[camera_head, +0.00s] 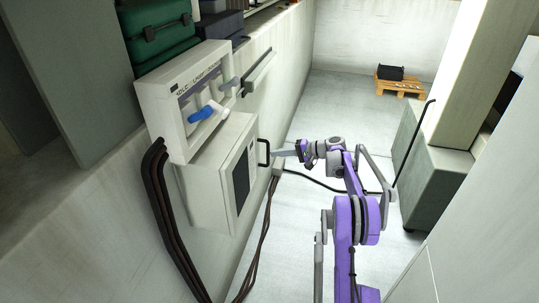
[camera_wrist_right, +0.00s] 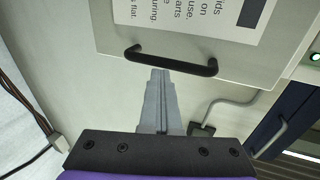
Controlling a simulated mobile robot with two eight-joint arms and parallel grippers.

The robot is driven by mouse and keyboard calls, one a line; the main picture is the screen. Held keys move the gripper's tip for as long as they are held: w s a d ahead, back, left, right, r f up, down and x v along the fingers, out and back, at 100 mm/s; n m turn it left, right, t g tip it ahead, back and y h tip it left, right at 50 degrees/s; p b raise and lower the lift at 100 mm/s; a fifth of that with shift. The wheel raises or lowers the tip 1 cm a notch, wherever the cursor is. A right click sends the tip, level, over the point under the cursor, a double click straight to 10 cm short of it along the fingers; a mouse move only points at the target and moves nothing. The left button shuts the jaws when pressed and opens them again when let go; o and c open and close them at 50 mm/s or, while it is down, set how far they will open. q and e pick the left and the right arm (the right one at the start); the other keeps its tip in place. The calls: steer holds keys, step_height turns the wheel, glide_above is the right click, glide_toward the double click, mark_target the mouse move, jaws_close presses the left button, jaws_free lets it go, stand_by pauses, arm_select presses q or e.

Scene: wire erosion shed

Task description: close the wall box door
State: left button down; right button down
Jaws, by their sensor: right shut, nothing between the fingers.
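The wall box (camera_head: 205,185) is a pale grey box on the wall, left of centre in the head view. Its door (camera_head: 243,172) has a dark panel and a black bar handle (camera_head: 264,153). The door looks roughly flush with the box; I cannot tell whether a small gap is left. In the wrist view, the handle (camera_wrist_right: 170,61) and a printed label (camera_wrist_right: 190,12) show on the door. My right gripper (camera_head: 278,154) is shut and empty, its tips at the handle; whether they touch it is unclear. It also shows in the wrist view (camera_wrist_right: 160,78). My left gripper is not in view.
A panel with a blue rotary handle (camera_head: 206,112) is above the box, with a green case (camera_head: 160,35) behind. Dark cables (camera_head: 170,215) hang beside the box. A pallet (camera_head: 400,87) stands far back; a grey-green cabinet (camera_head: 430,175) is right.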

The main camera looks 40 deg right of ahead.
steer(key=shift+w+a, duration=0.2)
steer(key=shift+w, duration=0.05)
stand_by(0.3)
steer(key=b+v, duration=0.1)
steer(key=v, duration=1)
steer(key=shift+d+f, duration=0.1)
steer(key=shift+d, duration=0.05)
